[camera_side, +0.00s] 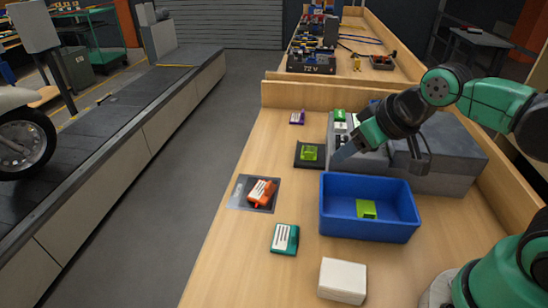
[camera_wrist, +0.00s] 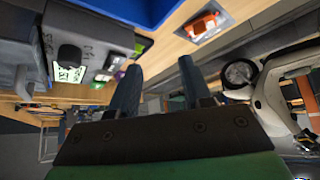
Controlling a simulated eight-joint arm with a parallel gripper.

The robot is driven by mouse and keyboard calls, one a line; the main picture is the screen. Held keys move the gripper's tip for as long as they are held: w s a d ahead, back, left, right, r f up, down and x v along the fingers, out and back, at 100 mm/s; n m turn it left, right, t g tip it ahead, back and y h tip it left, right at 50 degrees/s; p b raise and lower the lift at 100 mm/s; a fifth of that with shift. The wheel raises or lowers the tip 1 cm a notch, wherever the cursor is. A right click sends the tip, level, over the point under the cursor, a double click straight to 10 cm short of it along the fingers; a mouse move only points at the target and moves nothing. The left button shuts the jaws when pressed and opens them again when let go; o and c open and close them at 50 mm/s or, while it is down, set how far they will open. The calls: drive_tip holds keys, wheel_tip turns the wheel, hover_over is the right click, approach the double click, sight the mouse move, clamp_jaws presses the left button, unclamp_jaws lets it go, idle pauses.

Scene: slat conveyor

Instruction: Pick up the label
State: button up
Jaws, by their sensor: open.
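A small white label with dark print (camera_wrist: 68,72) shows on the grey machine in the wrist view, to the left of my fingers. In the side view a small white patch (camera_side: 340,127) on the machine's left end, beside my gripper, looks like the same label. My gripper (camera_side: 340,156) is over the left end of the machine, its fingers pointing down and left. In the wrist view my gripper (camera_wrist: 157,72) has its two fingers wide apart with nothing between them. The fingers and the label appear apart. My gripper hides part of the machine in the side view.
The grey machine (camera_side: 450,150) stands at the bench's right. A blue bin (camera_side: 368,228) holding a green piece stands in front. An orange piece (camera_side: 262,192), a teal piece (camera_side: 285,239) and a white block (camera_side: 342,280) lie nearby. Bare wood lies left of the bin.

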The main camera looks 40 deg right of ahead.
drive_tip(key=w+d+r+n+g, duration=0.1)
drive_tip(key=w+r+n+g, duration=0.1)
drive_tip(key=w, duration=0.3)
drive_tip(key=n+g, duration=0.5)
drive_tip(key=n, duration=0.1)
approach(310, 149)
drive_tip(key=s+a, duration=0.1)
drive_tip(key=s+a+f, duration=0.1)
drive_tip(key=s+a, duration=0.1)
drive_tip(key=shift+f, duration=0.1)
drive_tip(key=shift+w+d+f+n, duration=0.15)
drive_tip(key=shift+f+n, duration=0.25)
drive_tip(key=shift+f, duration=0.25)
wheel_tip(310, 149, down, 5)
drive_tip(key=shift+r, duration=0.1)
drive_tip(key=shift+c, duration=0.2)
clamp_jaws()
